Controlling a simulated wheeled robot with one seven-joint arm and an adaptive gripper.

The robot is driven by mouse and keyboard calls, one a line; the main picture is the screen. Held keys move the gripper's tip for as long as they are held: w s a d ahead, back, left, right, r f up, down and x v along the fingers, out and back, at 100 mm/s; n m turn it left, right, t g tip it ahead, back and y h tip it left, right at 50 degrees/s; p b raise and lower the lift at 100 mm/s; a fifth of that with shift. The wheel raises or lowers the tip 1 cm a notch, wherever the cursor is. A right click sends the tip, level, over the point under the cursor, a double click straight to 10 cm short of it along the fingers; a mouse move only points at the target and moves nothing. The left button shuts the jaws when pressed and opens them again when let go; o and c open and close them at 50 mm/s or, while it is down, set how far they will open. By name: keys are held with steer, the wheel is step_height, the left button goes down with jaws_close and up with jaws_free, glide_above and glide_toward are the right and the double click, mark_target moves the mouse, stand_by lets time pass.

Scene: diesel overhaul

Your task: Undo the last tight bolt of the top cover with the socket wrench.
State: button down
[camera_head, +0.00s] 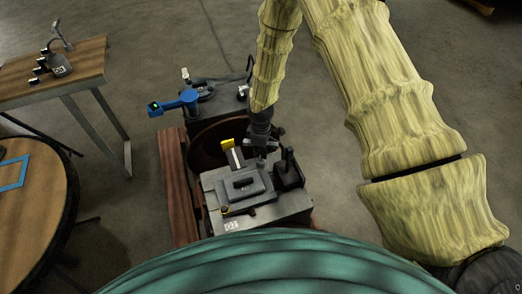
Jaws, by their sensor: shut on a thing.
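The engine's top cover (258,187) is a grey plate with a dark raised oblong in its middle, on top of the grey block. My gripper (261,149) reaches down from above at the cover's far right corner. It is shut on a small dark tool, which looks like the socket wrench; the tool's lower end and any bolt under it are too small and dark to make out. A pale bar with a yellow end (227,143) stands at the cover's far edge, left of my gripper.
A black upright part (288,168) stands close to the right of my gripper. A blue tool with a green display (178,103) lies behind the engine. Reddish beams (179,195) flank the engine. A wooden table (88,62) and a round table (40,205) stand left.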

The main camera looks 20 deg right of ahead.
steer(key=n, duration=0.3)
steer(key=shift+n, duration=0.3)
